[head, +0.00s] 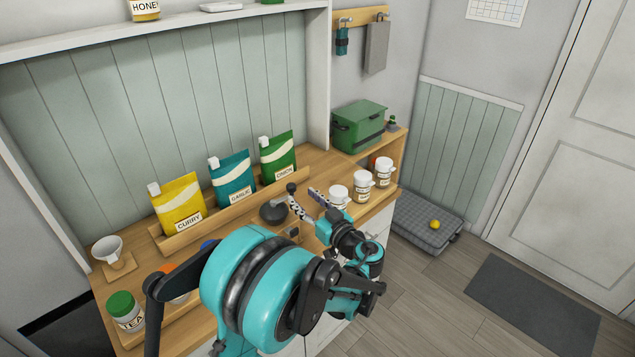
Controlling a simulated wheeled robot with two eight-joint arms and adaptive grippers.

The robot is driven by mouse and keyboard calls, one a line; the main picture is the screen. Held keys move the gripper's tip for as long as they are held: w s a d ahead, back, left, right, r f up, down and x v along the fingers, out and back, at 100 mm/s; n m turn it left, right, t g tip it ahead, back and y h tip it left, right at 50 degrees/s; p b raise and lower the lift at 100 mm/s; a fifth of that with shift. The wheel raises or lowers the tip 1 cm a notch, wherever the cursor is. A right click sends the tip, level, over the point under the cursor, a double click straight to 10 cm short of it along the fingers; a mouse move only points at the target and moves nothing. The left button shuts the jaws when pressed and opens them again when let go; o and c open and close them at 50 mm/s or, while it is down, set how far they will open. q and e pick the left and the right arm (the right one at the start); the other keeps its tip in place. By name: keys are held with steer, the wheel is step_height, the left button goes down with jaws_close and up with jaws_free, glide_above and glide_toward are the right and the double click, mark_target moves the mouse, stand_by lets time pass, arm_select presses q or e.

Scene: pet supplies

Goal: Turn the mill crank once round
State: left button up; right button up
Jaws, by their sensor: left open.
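The mill (274,213) shows as a low dark rounded body on the wooden counter, in front of the green onion pouch. A dark round knob (291,187), which looks like the end of its crank, stands up to its right. My left gripper (302,196) is open, with its two patterned fingers pointing to the back of the counter. The fingertips are close to the knob, one just below it and one to its right. I cannot tell whether they touch it. The crank's arm is mostly hidden. My right gripper is not in view.
Curry (178,206), garlic (232,180) and onion (278,160) pouches stand in a wooden rack behind. Several white jars (362,186) stand right of my gripper. A green box (358,127) sits at the back right.

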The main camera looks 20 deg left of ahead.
mark_target(294, 188)
arm_select(q)
steer(key=b+x, duration=0.1)
steer(key=x, duration=0.6)
steer(key=shift+w+a+r, duration=0.1)
steer(key=shift+w+a, duration=0.2)
jaws_close()
